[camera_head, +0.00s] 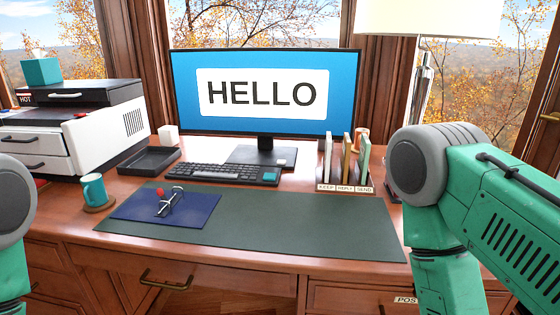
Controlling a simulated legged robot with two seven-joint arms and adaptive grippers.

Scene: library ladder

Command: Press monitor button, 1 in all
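The monitor (255,125) stands upright at the back of the desk on a black stand (262,154). Its screen is lit blue and shows HELLO on a white panel. I cannot make out a button on it at this size. Parts of my two green arms show at the left and right edges. Neither gripper is in view. The right arm covers the right front of the desk.
A keyboard (222,174), a green desk mat (290,226), a blue pad (140,206) with a red-tipped item, a teal mug (94,189), a black tray (148,160), a printer (75,140) and a letter sorter (345,187) occupy the desk (230,270). The mat's right half is clear.

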